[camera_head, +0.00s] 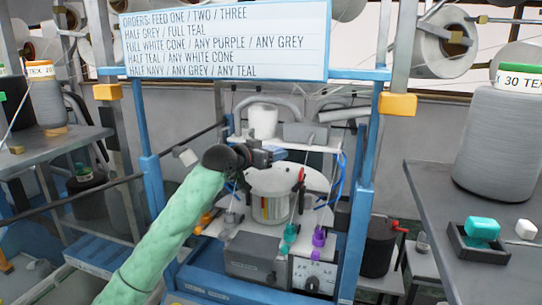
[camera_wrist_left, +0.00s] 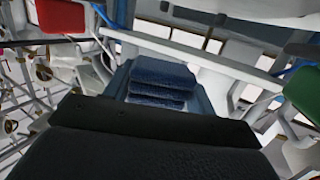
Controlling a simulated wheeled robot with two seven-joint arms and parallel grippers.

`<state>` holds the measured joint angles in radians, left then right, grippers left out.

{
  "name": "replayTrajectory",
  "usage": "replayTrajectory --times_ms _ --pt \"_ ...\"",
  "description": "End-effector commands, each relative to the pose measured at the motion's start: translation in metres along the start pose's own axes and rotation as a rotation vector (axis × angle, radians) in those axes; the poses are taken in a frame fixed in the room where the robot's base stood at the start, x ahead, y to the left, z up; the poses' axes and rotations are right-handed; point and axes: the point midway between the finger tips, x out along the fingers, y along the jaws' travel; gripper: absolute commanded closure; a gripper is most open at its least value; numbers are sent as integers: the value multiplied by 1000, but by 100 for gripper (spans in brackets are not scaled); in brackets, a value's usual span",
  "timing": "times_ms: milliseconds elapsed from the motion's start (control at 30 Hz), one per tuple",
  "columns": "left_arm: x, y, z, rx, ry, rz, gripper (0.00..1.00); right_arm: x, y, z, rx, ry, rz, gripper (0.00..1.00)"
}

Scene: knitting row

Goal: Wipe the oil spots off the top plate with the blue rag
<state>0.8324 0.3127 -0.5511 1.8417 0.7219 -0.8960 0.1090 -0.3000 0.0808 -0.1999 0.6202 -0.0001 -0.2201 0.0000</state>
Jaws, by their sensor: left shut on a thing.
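My left gripper (camera_head: 270,156) is at the end of the green-sleeved arm, in front of the machine in the middle of the head view. It is shut on the blue rag (camera_wrist_left: 160,82), which shows as a folded dark blue pad beyond the black gripper body in the left wrist view. The white top plate (camera_head: 322,145) is at the upper part of the machine, just behind and beside the gripper. I cannot tell whether the rag touches it. No oil spots can be made out at this size. My right gripper is not in view.
A white cone (camera_head: 263,121) and a grey box (camera_head: 306,132) stand on the top plate. Blue posts (camera_head: 366,150) flank the machine. Below is a round white plate (camera_head: 313,184). At right, a table (camera_head: 430,190) holds a large grey cone (camera_head: 503,145) and a black tray (camera_head: 480,252).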

Motion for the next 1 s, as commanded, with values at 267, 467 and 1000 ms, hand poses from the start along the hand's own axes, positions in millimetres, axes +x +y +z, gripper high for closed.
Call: replayTrajectory --times_ms 267,467,1000 --pt "-1 0 -8 1 0 0 62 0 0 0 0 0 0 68" --pt "-3 0 -23 1 1 0 62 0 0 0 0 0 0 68" --pt "-4 0 -29 0 0 1 62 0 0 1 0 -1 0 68"
